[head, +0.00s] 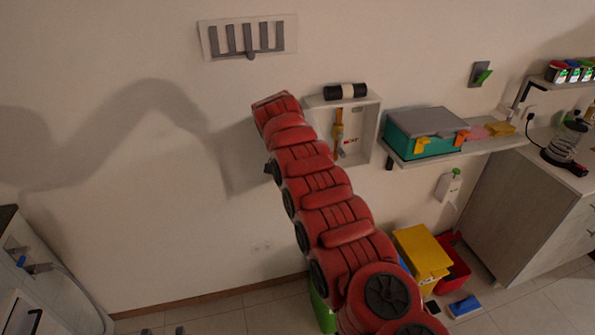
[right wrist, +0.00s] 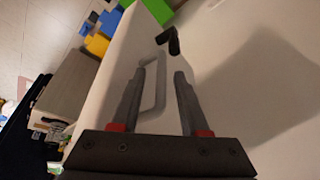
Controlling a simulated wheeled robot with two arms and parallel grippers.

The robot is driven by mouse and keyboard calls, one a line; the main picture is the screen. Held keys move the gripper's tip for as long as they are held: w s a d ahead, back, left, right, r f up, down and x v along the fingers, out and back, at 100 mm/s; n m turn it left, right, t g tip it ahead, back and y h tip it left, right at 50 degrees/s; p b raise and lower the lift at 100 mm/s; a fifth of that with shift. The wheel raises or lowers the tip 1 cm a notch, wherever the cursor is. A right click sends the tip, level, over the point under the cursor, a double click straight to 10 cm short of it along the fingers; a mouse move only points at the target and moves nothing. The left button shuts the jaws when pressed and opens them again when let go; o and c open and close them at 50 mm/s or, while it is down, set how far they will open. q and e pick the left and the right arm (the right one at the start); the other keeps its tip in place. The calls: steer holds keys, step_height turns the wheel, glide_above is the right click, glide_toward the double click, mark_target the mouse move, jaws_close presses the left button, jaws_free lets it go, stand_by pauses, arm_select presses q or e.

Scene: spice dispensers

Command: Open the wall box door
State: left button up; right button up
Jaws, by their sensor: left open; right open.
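The white wall box (head: 372,128) hangs mid-wall in the head view. Its front stands open at least in part: a yellow tool (head: 339,132) shows inside. My red right arm crosses before its left side and hides any door there. In the right wrist view my right gripper (right wrist: 155,80) is open, fingers either side of a pale loop handle (right wrist: 161,84) on a white panel. The handle looks close to the left finger; contact cannot be told. My left gripper (head: 163,331) shows only as two spread fingertips at the bottom edge, open and away from the box.
A black roll (head: 345,91) lies on top of the box. Right of it, a shelf (head: 485,142) carries a teal case (head: 426,136). Yellow (head: 423,253) and red (head: 456,264) bins stand on the floor. The wall left of my right arm is clear below the rack (head: 248,40).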

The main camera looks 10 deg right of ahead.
steer(key=v, duration=1.7)
steer(key=shift+p, duration=0.35)
